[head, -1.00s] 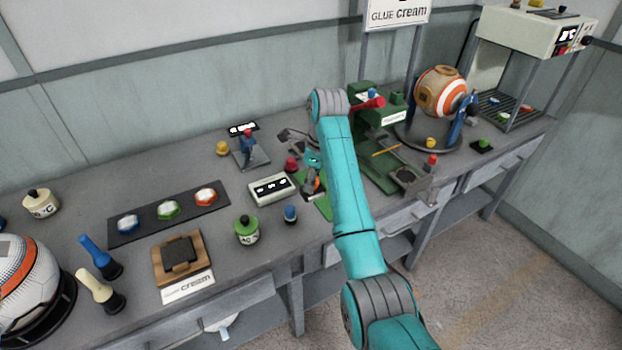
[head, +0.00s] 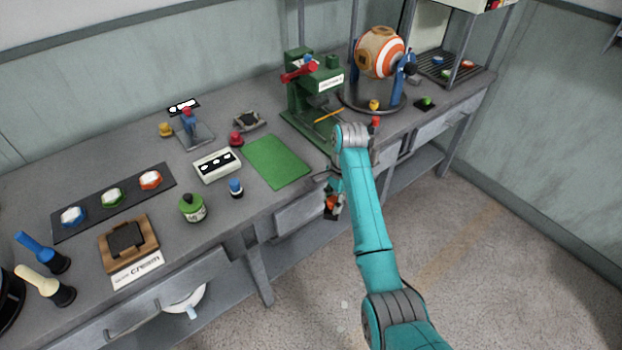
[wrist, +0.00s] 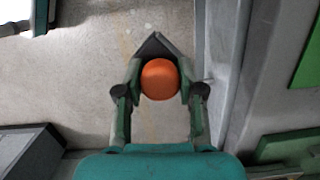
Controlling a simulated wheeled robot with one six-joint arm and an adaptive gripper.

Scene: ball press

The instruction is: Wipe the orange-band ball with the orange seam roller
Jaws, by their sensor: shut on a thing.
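My gripper (head: 333,196) hangs off the bench's front edge, over the floor, partly hidden by my arm. It is shut on the orange seam roller (wrist: 159,80), whose round orange end shows between the fingers in the wrist view. A small orange-red part of the roller (head: 331,207) shows in the head view. The ball with orange and white bands (head: 380,52) sits at the back right, held in a blue-armed stand on a round dark base. A tan ring piece covers its left side. The gripper is well apart from the ball.
A green press (head: 308,85) with a red handle stands left of the ball. A bare green mat (head: 278,162) lies near the front edge. Small bottles, buttons and brushes fill the bench's left part. A rack (head: 452,70) stands at the far right. Floor in front is clear.

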